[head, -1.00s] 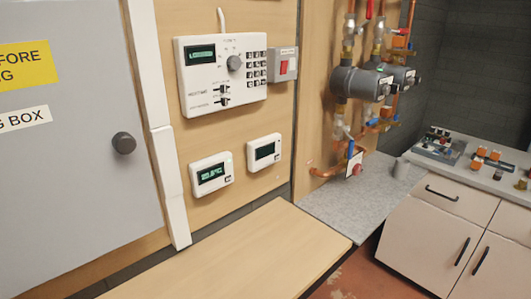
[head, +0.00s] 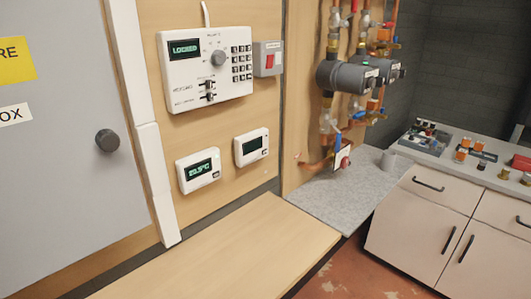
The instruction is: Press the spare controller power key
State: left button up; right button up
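A white wall controller (head: 185,82) hangs on the wooden panel; its display (head: 185,48) reads "LOCKED". It has a grey round knob (head: 218,58), a dark keypad (head: 242,63) and small sliders (head: 208,91). A grey box with a red switch (head: 269,60) is mounted at its right. Below hang two small white units: the left one (head: 198,170) has a lit temperature display, the right one (head: 252,147) a dark, blank-looking screen. I cannot tell which one is the spare controller, and a power key is too small to make out. Neither gripper is in view.
A bare wooden worktop (head: 215,250) lies below the panel. A grey cabinet door with a round knob (head: 108,140) stands at the left. Pipes with dark pumps (head: 345,76) are at the right. A counter (head: 440,165) with small parts stands farther right.

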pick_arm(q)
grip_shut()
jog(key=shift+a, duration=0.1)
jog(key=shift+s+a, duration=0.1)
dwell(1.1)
